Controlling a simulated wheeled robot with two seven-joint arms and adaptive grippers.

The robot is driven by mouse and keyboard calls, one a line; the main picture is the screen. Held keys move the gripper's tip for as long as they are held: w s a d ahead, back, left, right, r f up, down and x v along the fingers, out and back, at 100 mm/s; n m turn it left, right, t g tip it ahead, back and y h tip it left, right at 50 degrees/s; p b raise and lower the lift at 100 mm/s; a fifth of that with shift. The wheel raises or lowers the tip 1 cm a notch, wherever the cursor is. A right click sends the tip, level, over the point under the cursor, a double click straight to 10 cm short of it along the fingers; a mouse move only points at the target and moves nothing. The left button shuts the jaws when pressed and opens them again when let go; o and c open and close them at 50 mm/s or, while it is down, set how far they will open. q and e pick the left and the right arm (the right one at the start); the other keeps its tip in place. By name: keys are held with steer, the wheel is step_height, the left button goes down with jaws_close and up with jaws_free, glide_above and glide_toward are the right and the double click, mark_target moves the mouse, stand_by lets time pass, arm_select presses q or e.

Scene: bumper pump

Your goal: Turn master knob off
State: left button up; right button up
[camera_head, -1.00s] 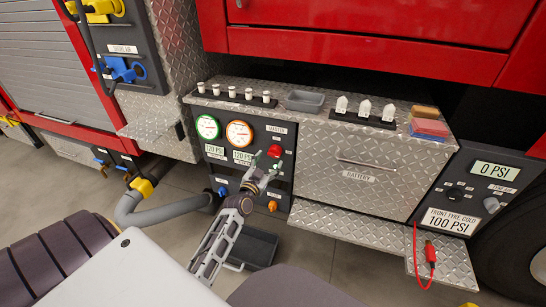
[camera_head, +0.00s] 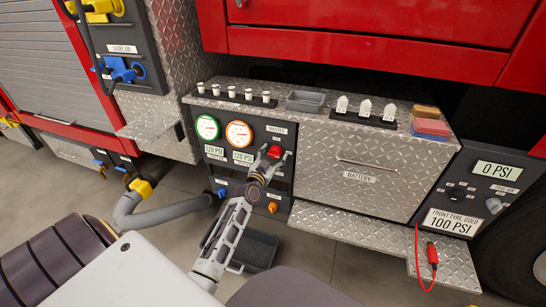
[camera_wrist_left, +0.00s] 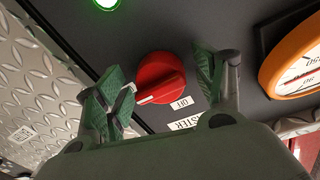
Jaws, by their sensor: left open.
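The red master knob (camera_head: 275,151) is on the dark panel with the two gauges, under the MASTER label. In the left wrist view the knob (camera_wrist_left: 160,72) faces me, its white pointer mark toward the lower left, and the OFF label (camera_wrist_left: 181,103) just below it. My left gripper (camera_head: 276,156) is open in front of the panel. Its green-padded fingers (camera_wrist_left: 160,88) stand on either side of the knob, the left finger closer to it. I see a gap on the right side; contact on the left I cannot tell. My right gripper is not in view.
A lit green lamp (camera_wrist_left: 105,3) and an orange-rimmed gauge (camera_wrist_left: 292,65) are near the knob. The BATTERY drawer (camera_head: 375,165) is to its right. A blue knob (camera_head: 222,192) and an orange knob (camera_head: 272,207) sit lower. A dark tray (camera_head: 260,250) lies below.

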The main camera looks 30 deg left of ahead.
arm_select(q)
steer(key=shift+c, duration=0.4)
steer(key=c, duration=0.7)
steer(key=shift+c, duration=0.9)
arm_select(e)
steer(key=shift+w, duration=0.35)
